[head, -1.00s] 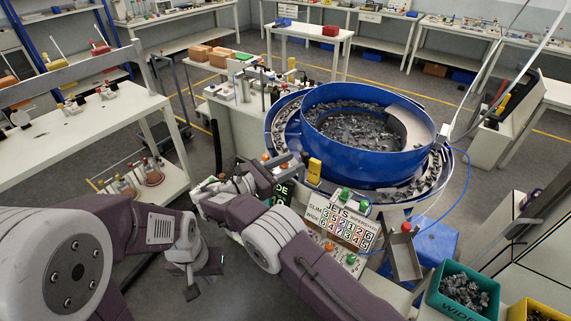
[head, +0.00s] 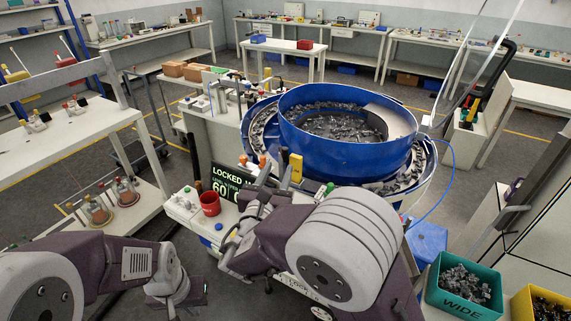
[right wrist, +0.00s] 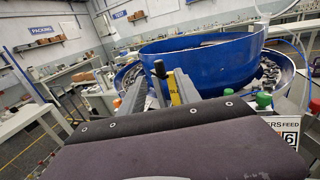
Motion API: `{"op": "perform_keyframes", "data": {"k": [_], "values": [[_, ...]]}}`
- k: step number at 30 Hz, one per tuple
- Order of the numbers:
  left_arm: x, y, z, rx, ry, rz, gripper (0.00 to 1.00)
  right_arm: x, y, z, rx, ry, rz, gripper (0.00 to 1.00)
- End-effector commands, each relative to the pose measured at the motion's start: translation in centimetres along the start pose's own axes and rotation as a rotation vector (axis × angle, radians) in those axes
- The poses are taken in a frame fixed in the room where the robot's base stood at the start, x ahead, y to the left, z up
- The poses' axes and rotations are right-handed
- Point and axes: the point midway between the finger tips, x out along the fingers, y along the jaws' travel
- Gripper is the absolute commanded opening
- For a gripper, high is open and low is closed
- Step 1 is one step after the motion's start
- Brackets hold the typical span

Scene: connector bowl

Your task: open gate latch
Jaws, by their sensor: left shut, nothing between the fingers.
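A yellow upright piece (head: 296,168), seemingly part of the gate latch, stands at the near rim of the blue feeder bowl (head: 345,155). In the right wrist view, a black knob (right wrist: 159,69) shows beside the yellow piece (right wrist: 174,90). My right gripper (right wrist: 162,82) is open, its grey fingers spread on either side of the knob and yellow piece. Contact cannot be told. In the head view my right gripper (head: 266,172) is partly hidden by its arm. A dark display (head: 228,182) reads "LOCKED". My left gripper (head: 188,300) is shut and empty, low at the left.
A red cup (head: 210,203) stands on the white panel left of my right arm. A green bin (head: 464,287) marked "WIDE" and a yellow bin (head: 540,302) stand at the right. A white bench (head: 70,135) is at the left. Floor shows between bench and feeder.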

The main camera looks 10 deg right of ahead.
Motion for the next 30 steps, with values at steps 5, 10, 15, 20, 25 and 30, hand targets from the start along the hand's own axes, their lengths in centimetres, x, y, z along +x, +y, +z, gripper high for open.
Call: {"op": "perform_keyframes", "data": {"k": [5,10,15,20,25,30], "values": [[-0.2,0.0,0.0,0.000,0.000,0.000,0.00,0.5,0.0,0.0,-0.003,0.001,-0.003,0.39],[-1.1,0.0,-0.1,0.000,0.001,0.000,0.00,3.8,-0.1,0.1,-0.005,0.001,-0.008,0.39],[-1.9,0.0,-0.2,0.000,0.001,0.000,0.00,7.2,-0.1,0.0,-0.006,0.002,-0.006,0.39],[-2.2,0.0,-0.2,0.000,0.000,0.000,0.00,8.8,0.0,-0.1,-0.005,0.002,-0.003,0.39],[-2.2,0.0,-0.2,0.000,0.000,0.000,0.00,9.1,0.0,-0.2,-0.005,0.001,-0.002,0.39],[-2.2,0.0,-0.2,0.000,0.000,0.000,0.00,9.1,0.0,-0.2,-0.005,0.001,-0.002,0.23]]}}
